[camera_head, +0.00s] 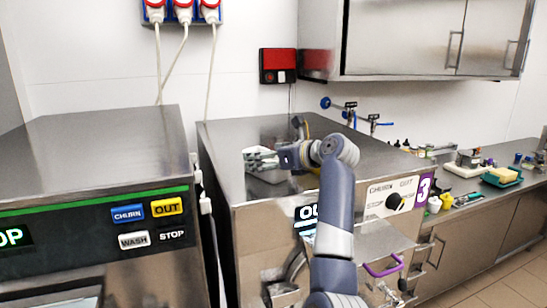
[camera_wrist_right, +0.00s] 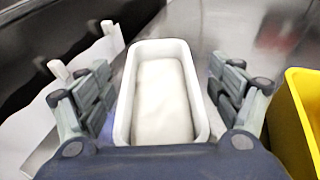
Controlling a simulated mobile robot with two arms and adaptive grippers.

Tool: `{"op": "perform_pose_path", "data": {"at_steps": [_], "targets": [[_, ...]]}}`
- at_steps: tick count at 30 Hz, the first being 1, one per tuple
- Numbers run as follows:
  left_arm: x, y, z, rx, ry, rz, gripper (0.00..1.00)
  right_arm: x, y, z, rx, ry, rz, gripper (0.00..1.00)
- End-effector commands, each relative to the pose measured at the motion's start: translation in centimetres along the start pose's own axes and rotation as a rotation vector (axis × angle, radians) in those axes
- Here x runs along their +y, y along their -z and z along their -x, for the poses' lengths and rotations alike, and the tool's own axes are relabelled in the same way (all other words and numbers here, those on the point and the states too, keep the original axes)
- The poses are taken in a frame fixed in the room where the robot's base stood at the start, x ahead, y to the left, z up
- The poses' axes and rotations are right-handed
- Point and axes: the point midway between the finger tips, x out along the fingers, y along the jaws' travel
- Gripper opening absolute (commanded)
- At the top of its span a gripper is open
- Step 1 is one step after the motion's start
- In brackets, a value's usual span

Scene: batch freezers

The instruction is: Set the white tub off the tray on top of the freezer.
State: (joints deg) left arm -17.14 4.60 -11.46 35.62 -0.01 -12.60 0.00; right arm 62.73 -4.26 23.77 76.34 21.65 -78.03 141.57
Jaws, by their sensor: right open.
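The white tub (camera_head: 270,174) is on top of the freezer marked 3 (camera_head: 225,150), near its front left part, partly hidden by my right gripper. In the right wrist view the tub (camera_wrist_right: 163,100) is upright, oblong, with pale content inside. My right gripper (camera_head: 262,160) is open, with one finger (camera_wrist_right: 90,100) on each side of the tub. A gap shows between the fingers and its walls. My left gripper is not in view. I cannot make out which item is the task's tray.
A yellow container (camera_wrist_right: 298,115) stands close to the right finger in the right wrist view. A second freezer (camera_head: 90,150) stands at left, with a bare top. The counter at right holds bottles and a green tray (camera_head: 503,181) with a sponge. A wall cabinet (camera_head: 420,40) hangs above.

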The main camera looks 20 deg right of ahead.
Motion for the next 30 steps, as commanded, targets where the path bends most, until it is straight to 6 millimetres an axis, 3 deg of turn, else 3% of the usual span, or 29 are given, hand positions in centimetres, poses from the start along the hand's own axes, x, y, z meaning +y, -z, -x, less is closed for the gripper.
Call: {"op": "perform_pose_path", "data": {"at_steps": [5, 18, 24, 30], "targets": [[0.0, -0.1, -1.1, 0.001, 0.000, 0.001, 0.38, -0.1, 0.2, 1.8, -0.004, 0.003, 0.001, 0.85], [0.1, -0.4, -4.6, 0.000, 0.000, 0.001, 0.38, -0.1, 0.1, 10.2, -0.005, 0.003, 0.001, 0.85], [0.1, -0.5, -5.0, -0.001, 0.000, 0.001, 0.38, 0.0, 0.0, 11.9, -0.002, 0.001, 0.001, 0.85], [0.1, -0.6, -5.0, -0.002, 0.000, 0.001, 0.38, 0.0, 0.0, 12.0, -0.001, 0.000, 0.001, 0.85]]}}
